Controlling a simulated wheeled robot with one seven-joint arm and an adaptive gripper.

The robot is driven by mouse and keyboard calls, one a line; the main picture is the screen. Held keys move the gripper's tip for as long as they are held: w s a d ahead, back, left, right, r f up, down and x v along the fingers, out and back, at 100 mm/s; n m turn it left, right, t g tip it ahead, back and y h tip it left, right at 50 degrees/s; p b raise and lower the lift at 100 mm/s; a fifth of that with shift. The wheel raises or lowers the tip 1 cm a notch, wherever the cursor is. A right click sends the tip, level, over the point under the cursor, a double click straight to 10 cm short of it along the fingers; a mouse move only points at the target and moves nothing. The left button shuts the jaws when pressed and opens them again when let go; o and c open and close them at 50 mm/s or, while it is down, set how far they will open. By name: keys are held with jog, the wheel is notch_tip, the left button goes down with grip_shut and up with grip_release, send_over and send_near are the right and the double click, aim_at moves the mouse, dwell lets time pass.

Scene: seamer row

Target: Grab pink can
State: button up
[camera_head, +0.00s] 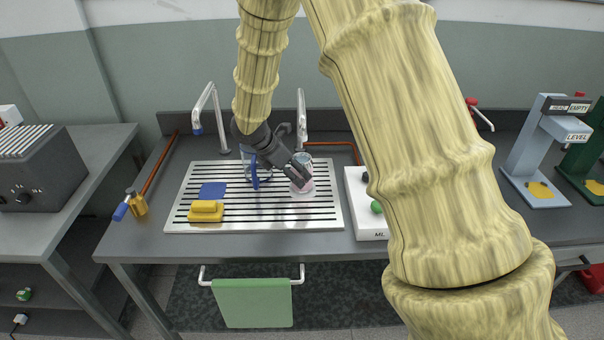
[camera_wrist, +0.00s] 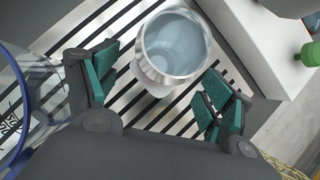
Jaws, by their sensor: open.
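A can-like vessel (camera_head: 306,187) with a pinkish lower part stands on the slotted metal drain board, partly hidden by my gripper. In the wrist view the only vessel ahead is a pale open-topped one (camera_wrist: 150,68) with a light blue-grey inside; little pink shows there. My gripper (camera_head: 300,178) reaches down at it from the upper left. In the wrist view my gripper (camera_wrist: 162,84) is open, its teal-padded fingers spread to either side of the vessel's near end. Nothing is held. I cannot tell if either finger touches it.
A clear, blue-rimmed vessel (camera_wrist: 24,72) stands close by my left finger. A white box (camera_head: 360,208) with green knob is right of the drain board (camera_head: 240,222). Yellow blocks (camera_head: 206,211) and a blue pad (camera_head: 213,190) lie left. Two taps (camera_head: 301,115) rise behind.

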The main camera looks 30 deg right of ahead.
jog(key=x, duration=0.5)
jog(key=shift+d+r+p, duration=0.2)
jog(key=shift+d+p, duration=0.1)
